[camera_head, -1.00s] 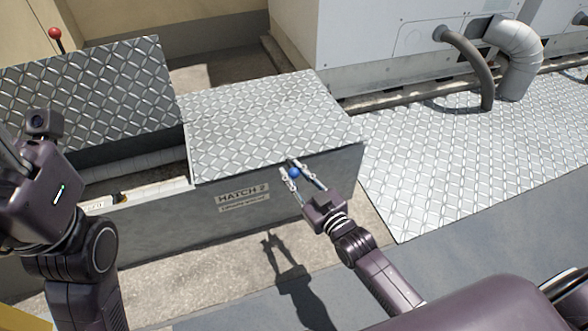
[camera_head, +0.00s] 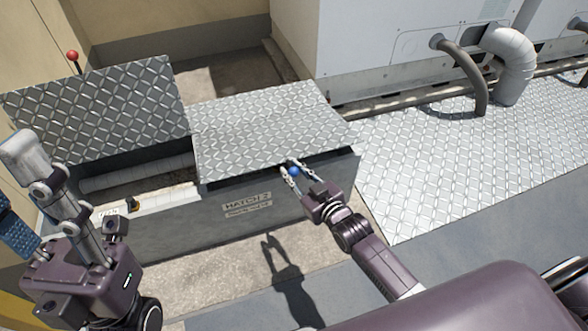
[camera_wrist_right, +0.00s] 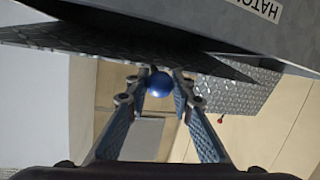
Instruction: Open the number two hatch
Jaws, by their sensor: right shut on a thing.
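The hatch 2 lid (camera_head: 265,125) is a silver diamond-plate panel on a grey box, above the front label "HATCH 2" (camera_head: 247,201). Its front edge is slightly raised, with a dark gap beneath it. A blue ball knob (camera_head: 294,171) sits at the lid's front edge. My right gripper (camera_head: 290,171) is shut on this knob. In the right wrist view the knob (camera_wrist_right: 159,84) is between the two fingertips, under the lid's dark edge. My left gripper (camera_head: 12,185) is at the left picture edge, partly cut off, its fingers apart and empty, away from the lid.
A neighbouring diamond-plate lid (camera_head: 95,110) stands open at the left, over a compartment with a pale pipe (camera_head: 135,172). A red-topped lever (camera_head: 73,56) stands behind it. A white condenser (camera_head: 400,45) is behind, right. Diamond-plate flooring (camera_head: 460,150) lies clear at the right.

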